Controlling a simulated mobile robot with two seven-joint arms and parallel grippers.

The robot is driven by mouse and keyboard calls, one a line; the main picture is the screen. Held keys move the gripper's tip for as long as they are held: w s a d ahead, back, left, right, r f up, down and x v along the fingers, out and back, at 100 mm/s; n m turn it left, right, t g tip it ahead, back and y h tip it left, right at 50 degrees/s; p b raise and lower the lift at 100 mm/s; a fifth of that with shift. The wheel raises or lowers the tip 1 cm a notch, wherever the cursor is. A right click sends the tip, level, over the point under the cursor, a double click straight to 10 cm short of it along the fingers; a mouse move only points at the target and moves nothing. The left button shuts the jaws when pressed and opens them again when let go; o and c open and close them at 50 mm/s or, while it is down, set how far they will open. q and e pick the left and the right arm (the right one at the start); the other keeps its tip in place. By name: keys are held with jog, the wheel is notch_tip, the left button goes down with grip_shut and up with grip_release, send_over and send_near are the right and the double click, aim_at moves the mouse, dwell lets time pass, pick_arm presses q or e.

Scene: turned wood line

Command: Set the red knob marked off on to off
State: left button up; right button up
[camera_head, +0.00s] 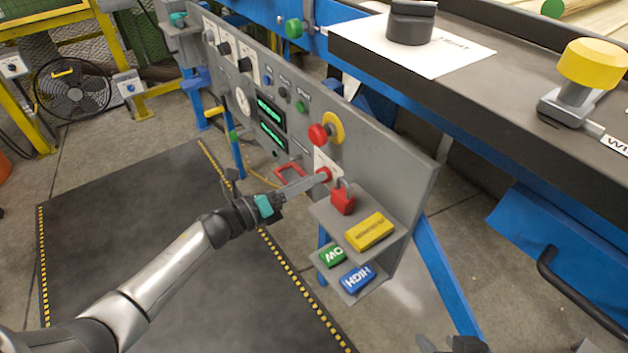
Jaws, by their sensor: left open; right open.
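The red knob (324,173) sits on a white label plate (322,157) on the grey control panel, under the red and yellow emergency button. The label's lettering is too small and covered to read, so I cannot tell where the knob points. My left gripper (315,180) reaches in from the left with its grey fingers at the knob. It is open; the fingers hide part of the knob, and I cannot tell whether they touch it. My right gripper (455,345) is only partly in view at the bottom edge, away from the panel.
The grey panel (398,172) also carries an emergency button (319,134), green displays (270,110), a gauge (243,102) and a red frame (289,171). Close below the knob are a red padlock (343,200) and a shelf with a yellow block (370,232).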

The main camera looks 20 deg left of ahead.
pick_arm(q)
jog(key=shift+x, duration=1)
grip_shut()
